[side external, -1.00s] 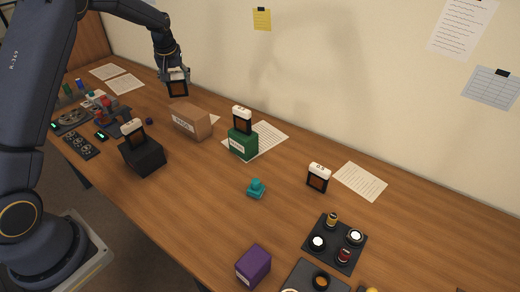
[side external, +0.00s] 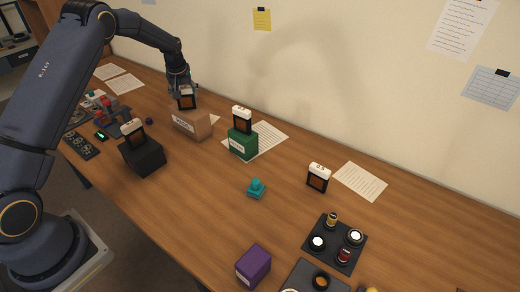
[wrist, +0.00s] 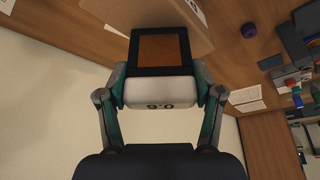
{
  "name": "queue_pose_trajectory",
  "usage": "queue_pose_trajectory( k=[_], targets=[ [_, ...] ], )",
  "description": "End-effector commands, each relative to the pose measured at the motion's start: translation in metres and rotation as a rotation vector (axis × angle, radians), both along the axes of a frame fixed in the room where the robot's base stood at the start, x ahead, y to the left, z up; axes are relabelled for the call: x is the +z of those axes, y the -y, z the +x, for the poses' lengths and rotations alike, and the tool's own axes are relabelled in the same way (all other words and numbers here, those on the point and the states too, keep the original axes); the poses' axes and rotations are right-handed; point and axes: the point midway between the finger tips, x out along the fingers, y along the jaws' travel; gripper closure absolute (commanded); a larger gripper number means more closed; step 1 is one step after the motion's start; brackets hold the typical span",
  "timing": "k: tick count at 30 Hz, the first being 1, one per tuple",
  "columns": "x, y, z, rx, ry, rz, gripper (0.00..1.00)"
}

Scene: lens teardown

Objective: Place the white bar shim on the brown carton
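My gripper (side external: 180,88) is shut on a white bar shim (side external: 187,102), a dark frame with a brown window and a white top bar. In the wrist view, my gripper (wrist: 161,92) has a finger at each end of the white bar (wrist: 160,90), and the dark frame (wrist: 161,52) extends beyond it. The brown carton (side external: 192,125) stands on the table under the shim; it also shows in the wrist view (wrist: 120,12). The shim is upright at the carton's top, toward its back. I cannot tell whether they touch.
Similar shims stand on a black box (side external: 147,158), on a green box (side external: 242,146) and on the bare table (side external: 318,179). A teal piece (side external: 256,188), a purple box (side external: 253,266) and a dark parts tray (side external: 318,258) are farther right. Open table lies in front of the carton.

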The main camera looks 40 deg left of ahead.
Motion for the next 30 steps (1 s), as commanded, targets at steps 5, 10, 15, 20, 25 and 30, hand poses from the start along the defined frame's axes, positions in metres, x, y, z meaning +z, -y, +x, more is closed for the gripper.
queue_pose_trajectory(
  k=[5, 10, 15, 20, 25, 30],
  targets=[
    [0.000, 0.000, 0.000, 0.000, -0.001, -0.001, 0.15],
    [0.000, 0.000, 0.000, 0.000, -0.001, -0.001, 0.09],
    [0.000, 0.000, 0.000, 0.000, -0.001, -0.001, 0.09],
    [0.012, 0.002, -0.002, 0.000, 0.002, 0.001, 0.09],
    [0.045, 0.012, -0.011, -0.002, 0.003, 0.001, 0.09],
    [0.080, 0.023, -0.022, -0.001, 0.002, 0.001, 0.09]
  ],
)
